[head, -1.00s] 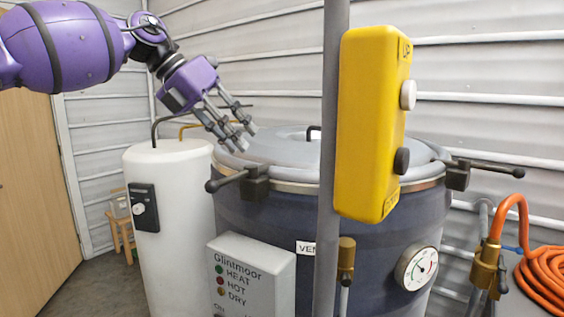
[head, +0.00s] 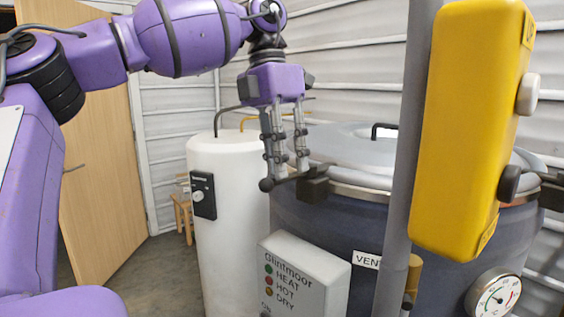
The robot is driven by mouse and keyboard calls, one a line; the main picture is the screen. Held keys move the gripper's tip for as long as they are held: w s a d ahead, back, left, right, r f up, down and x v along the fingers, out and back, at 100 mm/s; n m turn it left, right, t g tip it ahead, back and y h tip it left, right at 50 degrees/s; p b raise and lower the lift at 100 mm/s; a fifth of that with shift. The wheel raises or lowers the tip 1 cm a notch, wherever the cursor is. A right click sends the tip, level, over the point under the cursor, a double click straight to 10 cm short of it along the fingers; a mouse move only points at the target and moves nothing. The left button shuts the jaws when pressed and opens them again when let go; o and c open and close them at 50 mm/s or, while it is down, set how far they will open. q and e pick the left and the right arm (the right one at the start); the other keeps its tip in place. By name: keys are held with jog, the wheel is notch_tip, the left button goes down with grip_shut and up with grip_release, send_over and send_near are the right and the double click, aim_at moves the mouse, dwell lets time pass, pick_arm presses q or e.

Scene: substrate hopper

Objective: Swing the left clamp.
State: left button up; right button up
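The left clamp (head: 314,186) is a dark block on the rim of the grey-blue hopper vessel (head: 330,225), with a short handle ending in a black ball knob (head: 267,185) that points left. My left gripper (head: 290,173) hangs from above with its fingers pointing down at this handle. The fingers are apart, and their tips are at the handle between the knob and the block. Whether they touch it is hard to tell. A second clamp (head: 553,192) is at the right edge, partly hidden behind the yellow box. My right gripper is out of view.
A grey post (head: 402,150) and a hanging yellow control box (head: 468,130) stand in front of the hopper lid. A white tank (head: 232,235) is left of the hopper. A grey indicator panel (head: 305,275) and a gauge (head: 493,298) are on the front.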

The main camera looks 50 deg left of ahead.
pick_arm(q)
jog(key=shift+s+d+f, duration=0.1)
jog(key=shift+d+f, duration=0.1)
jog(key=shift+f, duration=0.15)
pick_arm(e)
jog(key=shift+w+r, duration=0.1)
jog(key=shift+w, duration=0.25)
pick_arm(q)
jog(key=shift+f, duration=0.1)
jog(key=shift+c, duration=0.6)
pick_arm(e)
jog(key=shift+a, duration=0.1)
pick_arm(q)
jog(key=c, duration=0.6)
grip_shut()
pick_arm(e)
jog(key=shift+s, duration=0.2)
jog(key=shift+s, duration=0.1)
